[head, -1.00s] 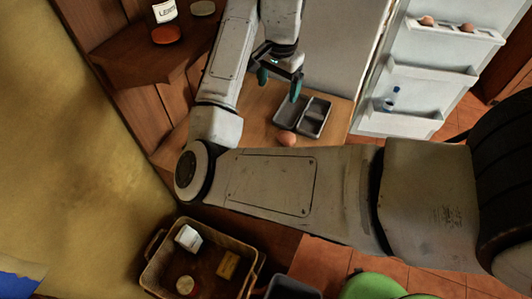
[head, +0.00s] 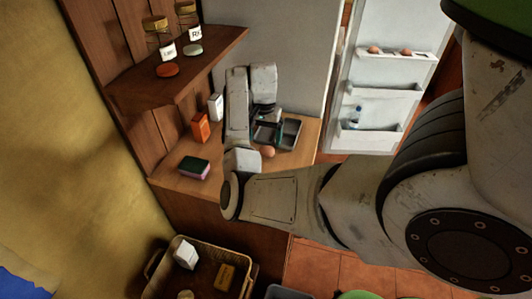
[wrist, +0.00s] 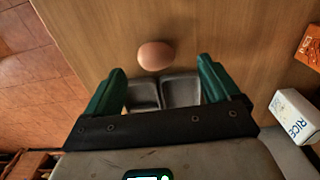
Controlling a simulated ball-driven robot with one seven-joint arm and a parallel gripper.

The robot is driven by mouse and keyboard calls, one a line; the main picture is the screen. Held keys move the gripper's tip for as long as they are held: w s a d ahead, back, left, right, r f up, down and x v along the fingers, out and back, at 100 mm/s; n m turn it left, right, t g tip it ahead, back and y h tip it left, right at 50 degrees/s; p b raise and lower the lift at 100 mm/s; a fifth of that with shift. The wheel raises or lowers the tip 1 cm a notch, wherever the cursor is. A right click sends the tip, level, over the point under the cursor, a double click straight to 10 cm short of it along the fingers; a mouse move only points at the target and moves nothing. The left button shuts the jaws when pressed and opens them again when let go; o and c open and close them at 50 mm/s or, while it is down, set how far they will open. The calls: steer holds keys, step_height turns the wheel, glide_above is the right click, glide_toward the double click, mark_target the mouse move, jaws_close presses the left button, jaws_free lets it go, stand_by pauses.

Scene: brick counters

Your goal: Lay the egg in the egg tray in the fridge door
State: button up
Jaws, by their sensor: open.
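The brown egg (head: 267,152) lies on the wooden counter in the head view, beside a grey two-compartment tray (head: 291,132). In the wrist view the egg (wrist: 155,55) is on bare wood, slightly beyond the fingertips and between their lines. My gripper (wrist: 161,68) is open and empty, its two green fingers apart. In the head view its fingers are partly hidden by my arm, low above the grey tray.
An orange box (head: 200,127), a white box (head: 216,107) and a green-and-purple sponge (head: 194,168) stand left on the counter. A wooden shelf (head: 185,75) with jars overhangs there. A basket (head: 152,268) is below. The counter's left edge in the wrist view drops to tiled floor.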

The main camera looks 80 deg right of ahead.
mark_target(267, 147)
steer(key=shift+s+d+f+p, duration=0.2)
steer(key=shift+f+p, duration=0.15)
steer(key=shift+f, duration=1.1)
steer(key=shift+s+d+f+p, duration=0.15)
steer(key=shift+f+p, duration=0.2)
steer(key=shift+f, duration=1.1)
steer(key=shift+c, duration=0.2)
steer(key=c, duration=0.8)
steer(key=shift+r, duration=0.1)
